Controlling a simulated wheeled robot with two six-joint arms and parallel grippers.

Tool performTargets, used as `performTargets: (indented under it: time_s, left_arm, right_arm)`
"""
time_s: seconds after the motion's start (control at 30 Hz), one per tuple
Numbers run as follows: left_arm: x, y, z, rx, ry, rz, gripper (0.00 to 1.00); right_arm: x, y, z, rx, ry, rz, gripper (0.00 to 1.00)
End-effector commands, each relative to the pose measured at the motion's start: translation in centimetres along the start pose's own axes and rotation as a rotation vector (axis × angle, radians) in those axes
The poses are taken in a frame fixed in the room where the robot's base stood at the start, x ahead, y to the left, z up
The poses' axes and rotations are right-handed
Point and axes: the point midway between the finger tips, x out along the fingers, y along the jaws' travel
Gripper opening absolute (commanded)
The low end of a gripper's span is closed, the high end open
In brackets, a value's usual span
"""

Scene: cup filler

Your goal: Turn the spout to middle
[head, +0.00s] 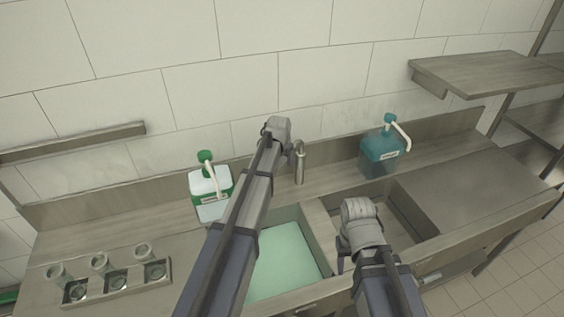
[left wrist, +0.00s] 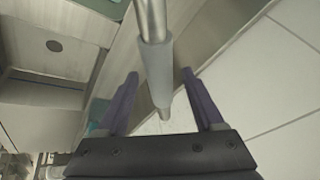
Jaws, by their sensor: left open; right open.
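The metal faucet (head: 299,168) stands upright behind the sink, between the two basins. Its spout is mostly hidden behind my left arm in the head view, so I cannot tell exactly which way it points. My left gripper (head: 287,152) is beside the top of the faucet. In the left wrist view, a metal pipe of the faucet (left wrist: 152,22) with a thicker grey sleeve runs between the two spread fingers of my left gripper (left wrist: 160,74), with gaps at both sides. My right gripper (head: 343,262) is over the divider between the basins, pointing down and empty; its fingers are partly hidden.
The left basin (head: 305,270) holds pale green liquid; the right basin (head: 408,222) looks empty. A green-and-white pump bottle (head: 205,208) and a teal pump bottle (head: 376,158) stand on either side. Cups and a metal holder (head: 161,285) are at lower left.

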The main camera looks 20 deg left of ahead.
Motion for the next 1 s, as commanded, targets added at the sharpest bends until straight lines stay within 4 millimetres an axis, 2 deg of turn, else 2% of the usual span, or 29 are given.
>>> performTargets:
  time_s: [0.17,0.77,1.0]
  left_arm:
    - [-0.09,-0.02,-0.02,0.0,0.0,0.0,0.69]
    - [-0.09,-0.01,-0.02,0.0,0.0,0.0,0.02]
    - [-0.09,-0.01,-0.01,0.0,0.0,0.0,0.0]
  right_arm:
    - [-0.09,0.01,0.01,0.0,0.0,0.0,0.5]
    - [-0.08,0.01,0.01,0.0,0.0,0.0,0.5]
    - [-0.08,0.01,0.01,0.0,0.0,0.0,0.5]
